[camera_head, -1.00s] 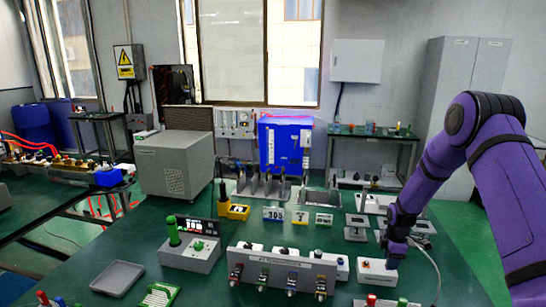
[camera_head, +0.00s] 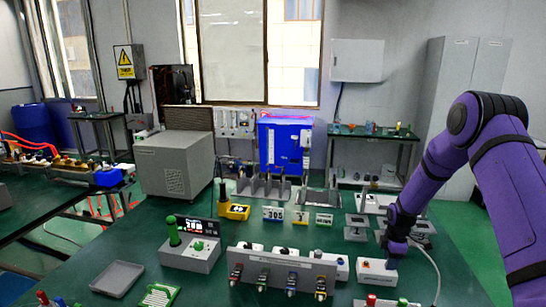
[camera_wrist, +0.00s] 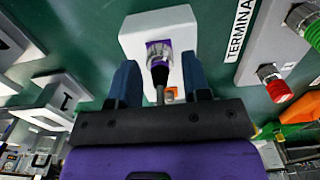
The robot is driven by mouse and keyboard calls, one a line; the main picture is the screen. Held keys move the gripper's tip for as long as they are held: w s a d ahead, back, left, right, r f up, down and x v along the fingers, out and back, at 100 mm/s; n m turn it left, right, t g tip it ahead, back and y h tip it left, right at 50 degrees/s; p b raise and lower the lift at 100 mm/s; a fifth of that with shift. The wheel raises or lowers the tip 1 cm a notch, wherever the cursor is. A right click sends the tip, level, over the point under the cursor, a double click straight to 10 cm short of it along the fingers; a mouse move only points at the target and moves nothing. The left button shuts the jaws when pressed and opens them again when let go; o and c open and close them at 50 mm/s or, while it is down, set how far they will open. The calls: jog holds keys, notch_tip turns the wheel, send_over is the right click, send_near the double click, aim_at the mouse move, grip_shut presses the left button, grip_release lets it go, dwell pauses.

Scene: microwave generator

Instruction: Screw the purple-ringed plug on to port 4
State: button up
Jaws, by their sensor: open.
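The purple-ringed plug (camera_wrist: 158,70) sits at a white block (camera_wrist: 152,24) in the wrist view, between my fingers with gaps visible beside it. My gripper (camera_wrist: 161,78) is open around it. In the head view my gripper (camera_head: 393,260) is low over the right end of a white box (camera_head: 372,271), and the plug is hidden there. The grey port panel (camera_head: 275,258) stands left of my gripper, with several coloured connectors along its front. Its port numbers are too small to read, so I cannot tell which is port 4.
A grey device with a green knob (camera_head: 174,232) and a grey tray (camera_head: 118,278) stand to the left. A box with red and green knobs (camera_head: 388,303) is at the front edge; a red knob (camera_wrist: 275,85) shows in the wrist view. A pale cable (camera_head: 436,266) curves at right.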

grip_shut()
jog(key=shift+r, duration=0.15)
jog(key=shift+r, duration=2.8)
jog(key=shift+s+d+f, duration=0.1)
jog(key=shift+s+d, duration=0.65)
jog(key=shift+s, duration=0.25)
jog(key=shift+s+d+f, duration=0.1)
jog(key=shift+s+d, duration=0.65)
jog(key=shift+s, duration=0.25)
jog(key=shift+s+d, duration=0.1)
jog(key=shift+d, duration=0.05)
